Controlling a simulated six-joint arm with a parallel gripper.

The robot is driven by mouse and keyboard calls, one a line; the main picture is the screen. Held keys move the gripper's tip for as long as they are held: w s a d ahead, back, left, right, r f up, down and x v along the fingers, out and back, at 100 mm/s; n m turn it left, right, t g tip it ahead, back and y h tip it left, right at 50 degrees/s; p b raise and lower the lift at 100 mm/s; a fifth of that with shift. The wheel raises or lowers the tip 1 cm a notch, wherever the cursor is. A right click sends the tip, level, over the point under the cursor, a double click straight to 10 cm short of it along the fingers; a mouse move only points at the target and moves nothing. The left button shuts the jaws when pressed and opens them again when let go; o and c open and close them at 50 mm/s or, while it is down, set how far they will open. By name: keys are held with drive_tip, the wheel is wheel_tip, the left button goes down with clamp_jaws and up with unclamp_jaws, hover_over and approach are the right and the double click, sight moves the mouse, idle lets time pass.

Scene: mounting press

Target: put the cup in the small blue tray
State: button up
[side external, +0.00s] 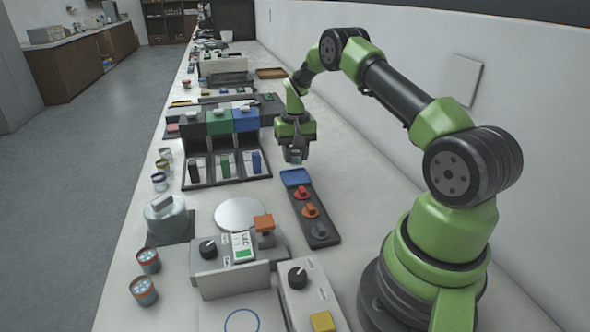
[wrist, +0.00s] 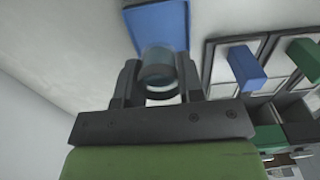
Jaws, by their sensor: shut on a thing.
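The cup (wrist: 157,67) is small, round and greyish-blue, and sits between my two fingers in the wrist view. My gripper (wrist: 158,82) is shut on it. In the side external view my gripper (side external: 295,157) points down a little above the far end of a dark strip. The small blue tray (side external: 295,177) is at that end of the strip, just below and beside the gripper. The tray also shows in the wrist view (wrist: 157,24), beyond the cup and partly hidden by it. The cup is hardly distinguishable in the side external view.
On the dark strip are red and orange knobs (side external: 311,210) and a grey one. Left of the gripper is a rack with black, green and blue blocks (side external: 225,165). A round light plate (side external: 240,214) and a control box (side external: 235,250) stand nearer. The wall side of the bench is clear.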

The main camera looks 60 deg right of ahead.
sight(295, 177)
drive_tip(key=shift+f, duration=2.2)
drive_tip(key=o, duration=0.6)
drive_tip(key=shift+f, duration=0.15)
